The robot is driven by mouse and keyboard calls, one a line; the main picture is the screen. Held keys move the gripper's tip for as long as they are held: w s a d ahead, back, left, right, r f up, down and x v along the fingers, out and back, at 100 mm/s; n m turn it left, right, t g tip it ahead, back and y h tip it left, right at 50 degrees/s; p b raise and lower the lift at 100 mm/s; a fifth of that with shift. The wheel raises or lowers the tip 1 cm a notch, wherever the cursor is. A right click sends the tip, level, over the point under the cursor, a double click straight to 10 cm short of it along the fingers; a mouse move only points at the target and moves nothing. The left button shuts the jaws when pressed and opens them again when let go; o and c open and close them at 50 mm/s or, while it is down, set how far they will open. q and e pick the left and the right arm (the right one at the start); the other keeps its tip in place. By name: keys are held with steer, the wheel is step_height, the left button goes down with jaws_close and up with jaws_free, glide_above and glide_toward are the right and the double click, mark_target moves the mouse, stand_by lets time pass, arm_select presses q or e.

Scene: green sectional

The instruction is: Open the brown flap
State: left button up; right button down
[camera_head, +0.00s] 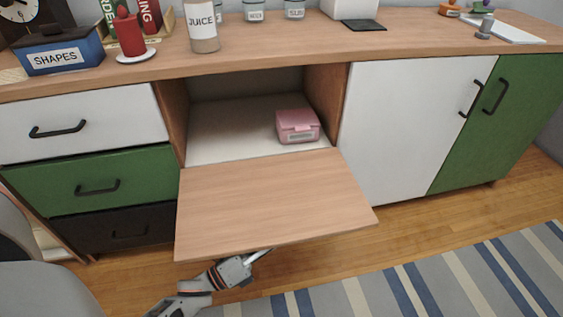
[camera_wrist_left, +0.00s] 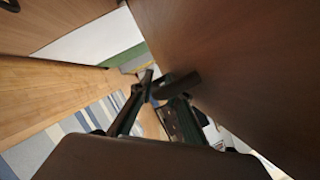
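The brown flap (camera_head: 270,200) of the sideboard is swung down and sticks out toward me, close to level, with its compartment open above it. My left gripper (camera_head: 262,254) is low, at and partly under the flap's front edge. In the left wrist view the flap's brown underside (camera_wrist_left: 240,60) fills the upper right, beside the gripper's dark fingers (camera_wrist_left: 158,88). The fingers overlap there, so I cannot tell their opening or whether they touch the flap. The flap hides part of the fingertips in the head view. My right gripper is in neither view.
A pink box (camera_head: 298,126) sits inside the open compartment. Drawers with black handles (camera_head: 97,188) are to the left, and white (camera_head: 410,125) and green (camera_head: 505,125) doors to the right. A grey chair (camera_head: 40,285) is at lower left. The floor right of my gripper is clear, with a striped rug (camera_head: 440,285).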

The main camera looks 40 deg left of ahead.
arm_select(q)
steer(key=v, duration=1.2)
stand_by(0.4)
